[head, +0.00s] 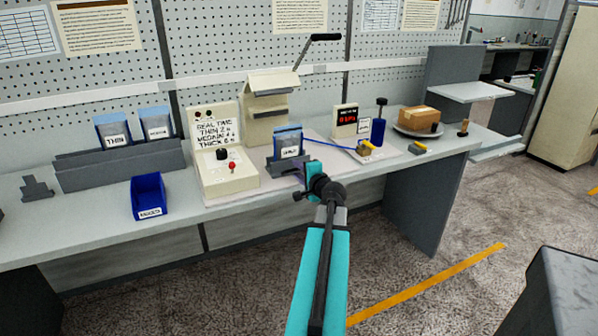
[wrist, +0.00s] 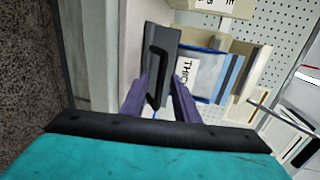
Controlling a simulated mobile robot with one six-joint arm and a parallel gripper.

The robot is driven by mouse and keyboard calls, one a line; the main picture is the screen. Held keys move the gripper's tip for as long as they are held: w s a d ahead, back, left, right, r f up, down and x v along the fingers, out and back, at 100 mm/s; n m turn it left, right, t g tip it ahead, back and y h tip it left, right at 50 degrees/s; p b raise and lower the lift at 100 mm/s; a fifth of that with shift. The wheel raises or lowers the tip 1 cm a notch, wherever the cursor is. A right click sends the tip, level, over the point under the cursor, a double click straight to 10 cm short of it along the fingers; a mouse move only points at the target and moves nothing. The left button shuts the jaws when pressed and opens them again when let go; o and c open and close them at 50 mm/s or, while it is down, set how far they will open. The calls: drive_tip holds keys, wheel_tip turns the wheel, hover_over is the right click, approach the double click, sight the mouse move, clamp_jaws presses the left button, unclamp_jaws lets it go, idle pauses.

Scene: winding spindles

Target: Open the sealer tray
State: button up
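The beige sealer (head: 265,118) stands on the bench with its black lever raised at the upper right. The grey sealer tray (head: 283,167) is at its front and holds a blue pouch (head: 288,139) with a white label. In the wrist view, the tray's grey front (wrist: 172,42) carries a black bar handle (wrist: 153,62). My gripper (head: 297,180) is at the tray front. In the wrist view, its purple fingers (wrist: 159,84) are apart, one on each side of the handle, with gaps visible. Whether the fingertips reach past the handle is hard to tell.
A beige control box (head: 229,180) with a knob and red switch stands left of the tray. A blue bin (head: 149,196) and a grey rack (head: 120,165) with pouches are further left. A red-digit display (head: 345,120), a blue bottle (head: 378,130) and a cardboard box (head: 418,119) are right.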

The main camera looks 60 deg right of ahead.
drive_tip(key=shift+s, duration=0.15)
drive_tip(key=b+v, duration=0.6)
drive_tip(key=v, duration=0.2)
drive_tip(key=shift+b, duration=0.35)
idle(0.5)
drive_tip(key=b, duration=0.3)
drive_tip(key=s+b, duration=0.1)
drive_tip(key=b, duration=0.1)
drive_tip(key=shift+a+b, duration=0.25)
drive_tip(key=shift+b, duration=0.15)
drive_tip(key=b+v, duration=0.1)
drive_tip(key=b, duration=0.6)
drive_tip(key=shift+s+a, duration=0.25)
drive_tip(key=shift+a, duration=0.05)
drive_tip(key=shift+r+v, duration=0.2)
drive_tip(key=shift+v, duration=1.25)
